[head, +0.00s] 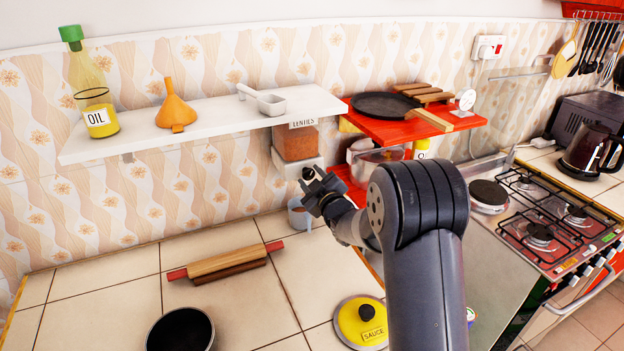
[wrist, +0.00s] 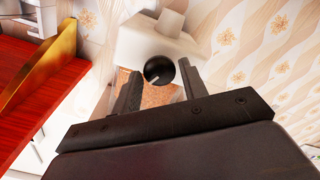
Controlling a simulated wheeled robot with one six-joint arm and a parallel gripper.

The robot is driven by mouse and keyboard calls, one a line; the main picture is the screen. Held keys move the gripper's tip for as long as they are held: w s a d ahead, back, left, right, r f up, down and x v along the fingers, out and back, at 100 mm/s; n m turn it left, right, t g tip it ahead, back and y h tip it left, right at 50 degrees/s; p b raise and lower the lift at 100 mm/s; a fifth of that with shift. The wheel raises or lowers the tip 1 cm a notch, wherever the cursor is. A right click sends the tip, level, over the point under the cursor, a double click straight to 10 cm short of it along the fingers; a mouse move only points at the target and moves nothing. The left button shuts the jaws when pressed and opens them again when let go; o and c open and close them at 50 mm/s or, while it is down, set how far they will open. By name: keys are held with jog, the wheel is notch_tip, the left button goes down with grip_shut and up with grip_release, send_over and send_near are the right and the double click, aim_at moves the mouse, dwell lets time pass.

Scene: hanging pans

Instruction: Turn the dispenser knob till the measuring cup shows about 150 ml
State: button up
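The dispenser (head: 296,143) hangs on the wall under the white shelf. It has a label reading LENTILS, a clear body with orange-brown contents and a white lower part. Its round black knob (wrist: 160,71) shows in the wrist view, with a pale mark on its face pointing to the lower left. My gripper (head: 310,184) is in front of the dispenser. In the wrist view my gripper (wrist: 161,77) is open, one finger on each side of the knob, with visible gaps. A greyish measuring cup (head: 297,215) stands below, partly hidden by my gripper; its level is unreadable.
A red shelf (head: 400,128) with a dark pan (head: 385,105) is close on the right. The white shelf (head: 215,117) is above left. A rolling pin (head: 225,262), a bowl (head: 180,330) and a yellow SAUCE lid (head: 362,322) lie on the tiled counter.

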jog(key=c, duration=0.6)
jog(key=shift+f+m+b, duration=0.1)
jog(key=shift+m+b, duration=0.2)
jog(key=shift+b, duration=0.25)
jog(key=shift+f+m+b, duration=0.1)
jog(key=shift+m+b, duration=0.8)
jog(key=shift+b, duration=0.2)
jog(key=shift+m+b, duration=1.15)
jog(key=shift+m, duration=1.05)
jog(key=shift+r, duration=0.2)
jog(key=o, duration=0.9)
jog(key=shift+o, duration=0.2)
